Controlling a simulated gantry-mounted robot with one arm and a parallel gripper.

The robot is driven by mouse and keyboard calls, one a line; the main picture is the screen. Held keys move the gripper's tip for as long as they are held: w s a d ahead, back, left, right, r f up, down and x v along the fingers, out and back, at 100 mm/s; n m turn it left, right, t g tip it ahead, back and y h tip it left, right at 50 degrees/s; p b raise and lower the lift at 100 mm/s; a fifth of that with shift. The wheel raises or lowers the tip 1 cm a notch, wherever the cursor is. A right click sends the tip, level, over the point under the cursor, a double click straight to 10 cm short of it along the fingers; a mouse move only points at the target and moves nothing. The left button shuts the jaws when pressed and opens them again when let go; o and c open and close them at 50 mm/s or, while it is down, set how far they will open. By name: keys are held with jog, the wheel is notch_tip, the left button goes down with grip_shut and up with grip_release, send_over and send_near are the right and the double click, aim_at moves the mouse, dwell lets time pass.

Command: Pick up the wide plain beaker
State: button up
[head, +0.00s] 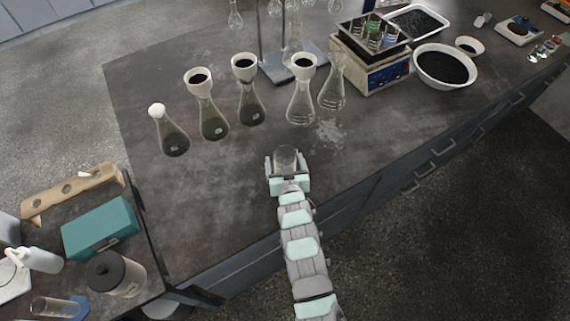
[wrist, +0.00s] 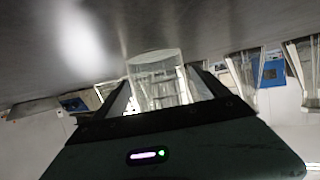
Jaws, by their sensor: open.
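The wide plain beaker (head: 286,156) is clear glass and stands on the dark bench near its front edge. In the wrist view the beaker (wrist: 154,72) shows between the two fingers. My gripper (head: 287,163) is open, with one finger on each side of the beaker. Whether either finger touches the glass I cannot tell. The lower part of the beaker is hidden by the gripper body in the wrist view.
Several conical flasks, some with funnels (head: 303,65), stand in a row behind the beaker. A shaker (head: 372,72) with small bottles and a white bowl (head: 444,50) of dark grains stand at back right. The bench (head: 215,200) is clear to the left.

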jog(key=shift+x, duration=0.95)
jog(key=shift+c, duration=0.3)
jog(key=c, duration=1.5)
